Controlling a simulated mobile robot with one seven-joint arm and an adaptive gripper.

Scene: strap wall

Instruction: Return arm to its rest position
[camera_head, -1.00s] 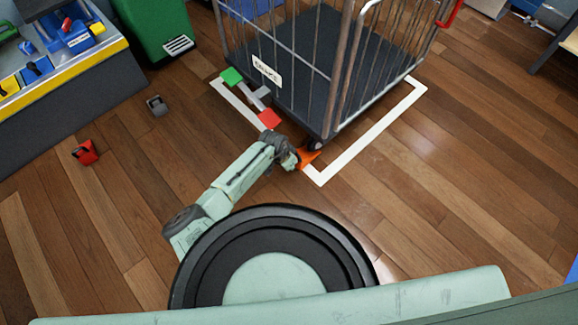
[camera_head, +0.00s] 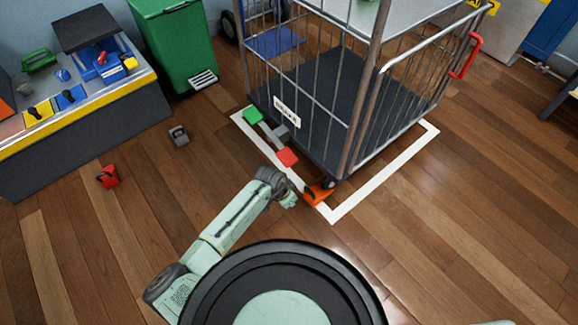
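My arm reaches from the lower left toward the middle of the head view, low over the wooden floor. My gripper (camera_head: 290,199) is at its end, small and partly hidden by the wrist, so its fingers cannot be made out. It is just left of an orange wedge-shaped piece (camera_head: 318,193) by the cage trolley's front wheel. I cannot tell whether the two touch.
A wire cage trolley (camera_head: 345,125) stands inside a white floor outline (camera_head: 385,177). A red and a green pedal (camera_head: 287,157) lie at its left side. A red block (camera_head: 108,177) and a grey block (camera_head: 179,135) lie on the floor, left. A workbench (camera_head: 80,140) and green bin (camera_head: 175,45) stand behind.

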